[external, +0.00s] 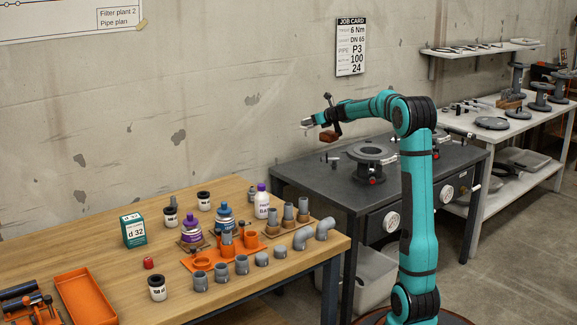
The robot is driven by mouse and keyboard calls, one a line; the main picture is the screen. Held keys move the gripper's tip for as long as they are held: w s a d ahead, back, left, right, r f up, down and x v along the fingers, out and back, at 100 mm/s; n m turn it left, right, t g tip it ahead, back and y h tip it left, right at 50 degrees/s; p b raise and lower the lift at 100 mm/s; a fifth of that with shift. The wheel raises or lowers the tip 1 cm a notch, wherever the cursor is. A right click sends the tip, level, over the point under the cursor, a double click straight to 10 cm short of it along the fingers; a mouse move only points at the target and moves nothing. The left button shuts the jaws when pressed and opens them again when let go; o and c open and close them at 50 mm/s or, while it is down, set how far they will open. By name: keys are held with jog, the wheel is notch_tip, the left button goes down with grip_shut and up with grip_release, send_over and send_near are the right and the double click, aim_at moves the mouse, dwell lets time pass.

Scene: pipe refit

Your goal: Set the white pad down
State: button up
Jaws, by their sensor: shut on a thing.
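My gripper (313,120) is at the end of my teal arm, in the air left of the dark workbench's flanged fixture. It is shut on a small pale thing that looks like the white pad (306,123). The pad is held clear of both tables, in front of the concrete wall. The fingers are too small to make out in detail, and part of the pad is hidden by them.
The dark workbench (310,182) carries a round grey flanged fixture (372,152). The wooden table (120,262) at left holds grey pipe fittings, bottles, an orange holder (222,252) and an orange tray (85,296). White shelving stands at right.

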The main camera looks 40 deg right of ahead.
jog(key=w+a+f, duration=0.2)
jog(key=a+f, duration=0.1)
jog(key=a, duration=0.5)
jog(key=s+a+f, duration=0.1)
jog(key=a+f, duration=0.4)
jog(key=f, duration=0.8)
jog(key=s+a+f+n+y, duration=0.1)
jog(key=a+f, duration=0.4)
jog(key=f, duration=0.9)
jog(key=s+a+f, duration=0.2)
jog(key=a+f, duration=0.4)
jog(key=f, duration=0.8)
jog(key=shift+s+g+y, duration=0.25)
jog(key=shift+g+y, duration=0.05)
jog(key=shift+r, duration=0.15)
